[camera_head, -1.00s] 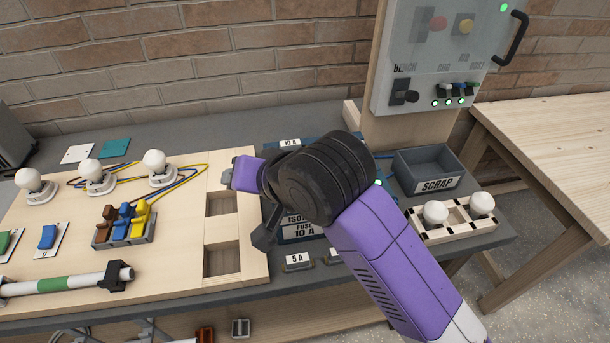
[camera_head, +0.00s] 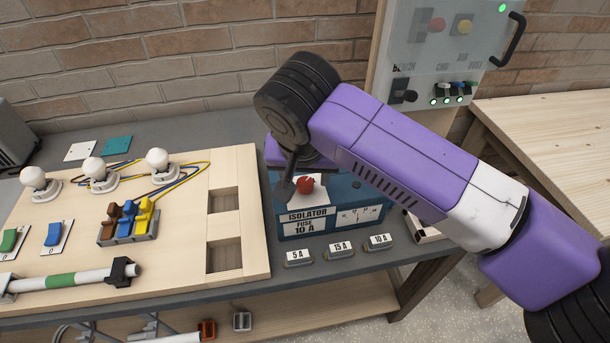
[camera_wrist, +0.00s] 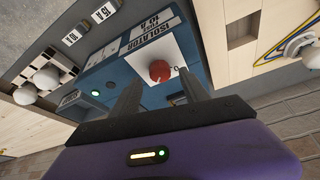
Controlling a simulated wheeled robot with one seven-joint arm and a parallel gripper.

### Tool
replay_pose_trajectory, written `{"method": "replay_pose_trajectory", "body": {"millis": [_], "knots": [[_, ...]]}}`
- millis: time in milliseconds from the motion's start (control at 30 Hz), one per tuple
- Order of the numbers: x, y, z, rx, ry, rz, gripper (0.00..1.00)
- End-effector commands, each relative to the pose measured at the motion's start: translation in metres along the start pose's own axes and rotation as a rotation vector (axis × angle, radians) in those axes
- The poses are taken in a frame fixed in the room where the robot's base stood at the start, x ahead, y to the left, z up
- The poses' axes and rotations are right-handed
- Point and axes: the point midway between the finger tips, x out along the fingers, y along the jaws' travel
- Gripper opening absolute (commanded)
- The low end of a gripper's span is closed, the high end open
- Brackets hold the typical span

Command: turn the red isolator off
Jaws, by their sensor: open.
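The red isolator (camera_head: 305,185) is a round red knob on a white plate, on top of a blue box (camera_head: 345,224) labelled ISOLATOR, FUSE 10 A. In the wrist view the red knob (camera_wrist: 160,71) shows ahead of my gripper (camera_wrist: 156,92), near the gap between the two dark fingers. The fingers are apart and nothing is between them that I can see. In the head view my gripper (camera_head: 287,190) hangs over the box from behind and left of the knob, and one finger partly hides the white plate. I cannot tell whether a finger touches the knob.
Fuses marked 5 A (camera_head: 298,258), 15 A (camera_head: 341,250) and 10 A (camera_head: 380,242) lie in front of the box. A wooden board (camera_head: 180,235) with lamps and switches is at the left. A grey control panel (camera_head: 430,60) stands behind.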

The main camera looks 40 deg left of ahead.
Motion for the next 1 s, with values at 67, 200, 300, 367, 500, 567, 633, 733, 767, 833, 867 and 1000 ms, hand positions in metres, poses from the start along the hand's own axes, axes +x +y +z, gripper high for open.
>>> {"method": "replay_pose_trajectory", "body": {"millis": [67,200,300,367,500,567,633,733,767,833,867,1000], "knots": [[0.009,0.0,0.0,0.0,-0.001,0.001,0.53],[0.02,0.0,0.0,0.0,-0.001,0.0,0.53],[0.022,-0.001,0.0,0.0,0.001,-0.001,0.53],[0.023,-0.001,0.0,0.0,0.001,-0.002,0.53],[0.023,-0.001,0.0,0.0,0.001,-0.002,0.53],[0.023,-0.001,0.0,0.0,0.001,-0.002,0.44],[0.023,-0.001,0.0,0.0,0.001,-0.002,0.3],[0.023,-0.001,0.0,0.0,0.001,-0.002,0.1],[0.023,-0.001,0.0,0.0,0.001,-0.002,0.04],[0.022,-0.001,0.0,0.0,0.001,-0.002,0.0],[0.022,-0.001,0.0,0.0,0.0,-0.002,0.0],[0.022,-0.001,0.0,-0.005,-0.001,-0.005,0.0]]}}
